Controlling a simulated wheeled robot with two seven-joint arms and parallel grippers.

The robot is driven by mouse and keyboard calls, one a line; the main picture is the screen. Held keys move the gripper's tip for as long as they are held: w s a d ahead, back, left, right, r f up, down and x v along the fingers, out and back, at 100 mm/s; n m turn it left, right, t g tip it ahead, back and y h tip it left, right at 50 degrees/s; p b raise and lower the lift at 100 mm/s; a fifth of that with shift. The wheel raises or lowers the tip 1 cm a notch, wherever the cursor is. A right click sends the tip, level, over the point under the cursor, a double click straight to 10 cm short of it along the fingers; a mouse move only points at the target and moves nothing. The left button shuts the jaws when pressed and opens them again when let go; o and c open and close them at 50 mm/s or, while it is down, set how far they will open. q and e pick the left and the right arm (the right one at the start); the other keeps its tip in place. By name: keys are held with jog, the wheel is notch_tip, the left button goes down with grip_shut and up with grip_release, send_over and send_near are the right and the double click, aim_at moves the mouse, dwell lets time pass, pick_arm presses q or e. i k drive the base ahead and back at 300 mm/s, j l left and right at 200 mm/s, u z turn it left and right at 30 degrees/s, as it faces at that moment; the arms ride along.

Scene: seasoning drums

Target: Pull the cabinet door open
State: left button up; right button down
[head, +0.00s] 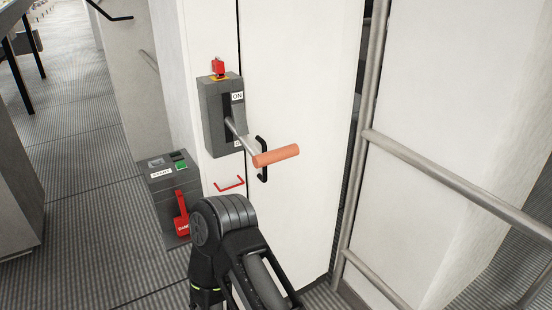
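The white cabinet door (300,85) stands upright in the middle of the view. A thin dark seam runs along its left edge, and it looks shut. A black bar handle (263,173) is on the door near this seam, partly hidden behind the orange grip (276,156) of a lever. The lever sticks out from a grey switch box (212,118) marked ON, mounted at the seam. A black arm of mine, bent at a joint, covers the bottom middle, in front of the door's lower part. I cannot see fingertips of either gripper.
A red bracket (230,185) is below the switch box. A grey box (172,182) with a green button and a red lever stands at the cabinet's lower left. A metal railing (440,178) is close on the right. Ribbed floor (75,170) lies open at left.

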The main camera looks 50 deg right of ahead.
aim_at(291, 51)
jog(key=z, duration=1.85)
